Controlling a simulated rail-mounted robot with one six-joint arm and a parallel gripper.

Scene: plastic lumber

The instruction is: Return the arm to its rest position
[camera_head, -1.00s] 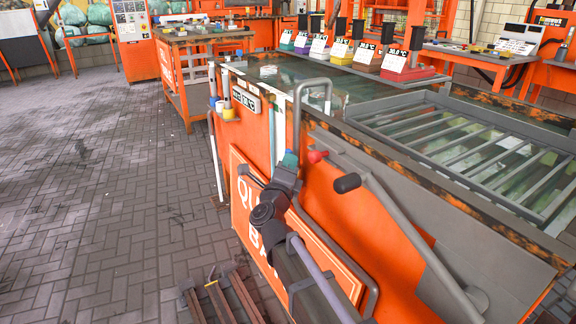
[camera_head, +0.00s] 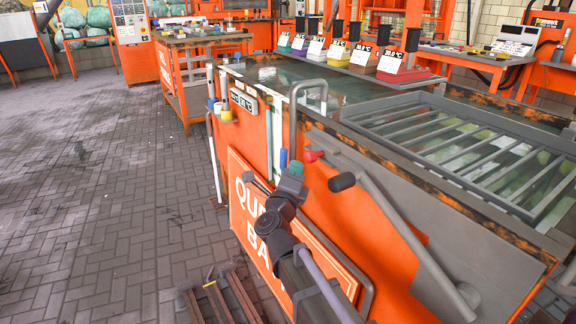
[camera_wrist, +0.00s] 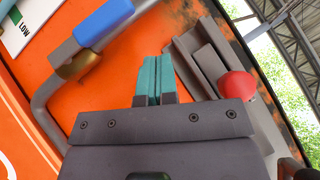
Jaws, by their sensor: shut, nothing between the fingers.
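My gripper (camera_wrist: 154,80) shows in the wrist view with its two teal fingers together and nothing between them. In the head view my gripper (camera_head: 294,168) is at the end of my dark arm, in front of the orange side of the quench bath (camera_head: 262,135). The red knob (camera_wrist: 238,86) of a lever is to the right of the fingers in the wrist view, apart from them. The red knob also shows in the head view (camera_head: 314,156), just above and right of my gripper.
A long lever with a black grip (camera_head: 342,182) runs along the tank front. A slatted rack (camera_head: 440,150) lies over the bath. The paved floor (camera_head: 100,180) at left is clear.

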